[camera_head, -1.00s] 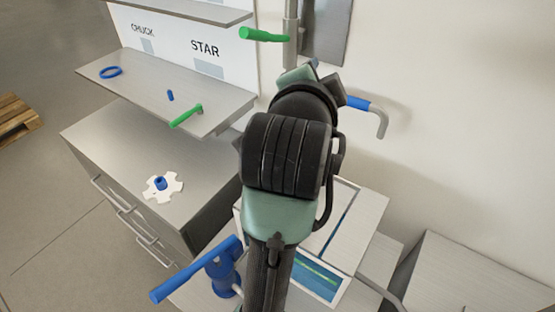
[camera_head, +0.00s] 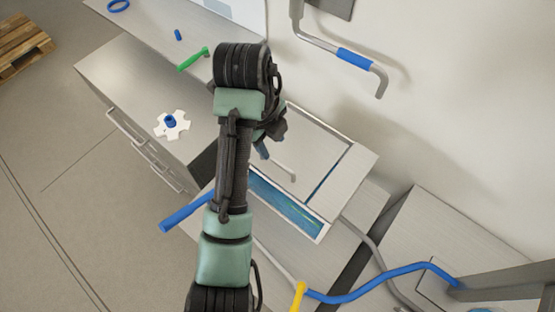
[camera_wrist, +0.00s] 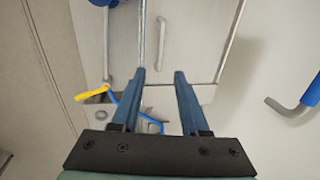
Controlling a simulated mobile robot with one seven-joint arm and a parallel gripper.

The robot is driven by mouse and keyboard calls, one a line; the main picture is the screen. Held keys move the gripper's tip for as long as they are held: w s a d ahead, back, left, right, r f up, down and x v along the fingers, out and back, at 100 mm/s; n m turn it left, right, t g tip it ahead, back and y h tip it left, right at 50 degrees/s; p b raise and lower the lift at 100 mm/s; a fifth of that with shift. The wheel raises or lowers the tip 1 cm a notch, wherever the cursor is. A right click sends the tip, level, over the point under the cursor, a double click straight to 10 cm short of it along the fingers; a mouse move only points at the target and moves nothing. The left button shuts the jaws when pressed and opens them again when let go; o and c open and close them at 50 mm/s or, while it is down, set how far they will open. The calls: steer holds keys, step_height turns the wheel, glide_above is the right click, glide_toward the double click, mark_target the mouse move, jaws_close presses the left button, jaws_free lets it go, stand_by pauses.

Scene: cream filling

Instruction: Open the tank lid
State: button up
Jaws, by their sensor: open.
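The tank lid (camera_head: 322,132) is a flat brushed-metal panel on the tank top in the head view, with a thin grey bar handle (camera_head: 282,168). A white-framed opening (camera_head: 285,203) with blue inside lies beside it. My gripper (camera_head: 262,150) is above the lid, close to the handle; part of it is hidden behind my arm. In the wrist view, my gripper (camera_wrist: 160,76) has two blue fingers apart, with nothing between the tips. A pale panel with a bar handle (camera_wrist: 160,36) shows just beyond the tips. I cannot tell the exact gap to it.
A blue-sleeved bent pipe (camera_head: 355,60) is on the wall. A blue lever (camera_head: 187,212) stands left of the tank. A blue bent pipe (camera_head: 380,284) and a yellow handle (camera_head: 299,295) are in front. A white gear-shaped piece (camera_head: 172,125) lies on the left cabinet.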

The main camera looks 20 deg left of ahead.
steer(key=b, duration=0.5)
glide_above(279, 163)
steer(key=s, duration=0.1)
step_height(279, 163, down, 6)
steer(key=shift+w+a+f+p, duration=0.15)
steer(key=shift+f+p, duration=0.3)
steer(key=shift+f, duration=0.65)
steer(key=shift+w+d+f+p, duration=0.1)
steer(key=shift+f+p, duration=0.3)
steer(key=shift+f, duration=0.65)
jaws_close()
